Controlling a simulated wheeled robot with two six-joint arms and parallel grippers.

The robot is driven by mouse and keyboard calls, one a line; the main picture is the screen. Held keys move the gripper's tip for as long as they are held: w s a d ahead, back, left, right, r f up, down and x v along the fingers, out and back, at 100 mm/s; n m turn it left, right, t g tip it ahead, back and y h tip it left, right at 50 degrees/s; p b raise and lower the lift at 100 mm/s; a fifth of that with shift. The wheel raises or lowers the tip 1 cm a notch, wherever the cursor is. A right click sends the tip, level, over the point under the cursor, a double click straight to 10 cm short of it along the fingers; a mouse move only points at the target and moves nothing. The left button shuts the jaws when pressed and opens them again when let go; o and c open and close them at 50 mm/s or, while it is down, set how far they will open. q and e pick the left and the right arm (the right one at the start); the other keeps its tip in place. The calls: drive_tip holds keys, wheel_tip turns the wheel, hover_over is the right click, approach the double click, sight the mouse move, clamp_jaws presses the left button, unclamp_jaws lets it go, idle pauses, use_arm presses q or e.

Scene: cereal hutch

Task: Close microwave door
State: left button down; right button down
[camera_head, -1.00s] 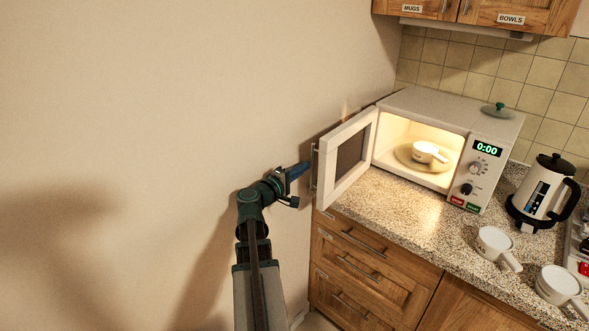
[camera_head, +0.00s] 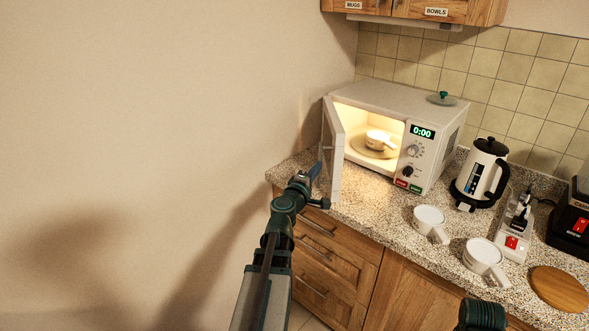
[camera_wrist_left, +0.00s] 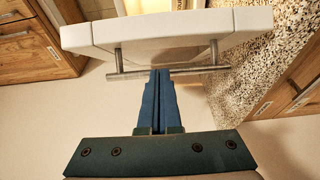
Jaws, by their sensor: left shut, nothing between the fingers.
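The white microwave (camera_head: 433,150) stands on the counter, its lit inside showing a white cup (camera_head: 378,139) on the turntable. Its door (camera_head: 335,165) is partly open, hinged at the left and standing out toward me, seen nearly edge-on in the head view. My left gripper (camera_head: 316,170) is at the outer left side of the door. In the left wrist view its blue fingers (camera_wrist_left: 158,98) are shut and empty, with their tips at the metal door handle (camera_wrist_left: 165,72). Whether they touch it I cannot tell. My right gripper's fingers do not show.
A kettle (camera_head: 483,172), a power strip (camera_head: 517,232) and a round wooden board (camera_head: 559,288) are to the right. The wall is close on the left.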

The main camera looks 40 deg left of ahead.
use_arm(q)
drive_tip(key=w+d+y, duration=0.1)
drive_tip(key=w+d, duration=0.6)
drive_tip(key=w, duration=0.4)
drive_tip(key=w+d+n+y, duration=0.1)
drive_tip(key=w+d, duration=0.7)
drive_tip(key=w, duration=0.3)
drive_tip(key=shift+w+n+g, duration=0.2)
drive_tip(key=shift+n+g, duration=0.1)
drive_tip(key=shift+g, duration=0.1)
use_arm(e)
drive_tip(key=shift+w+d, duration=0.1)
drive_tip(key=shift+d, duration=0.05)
use_arm(q)
drive_tip(key=shift+d, duration=0.1)
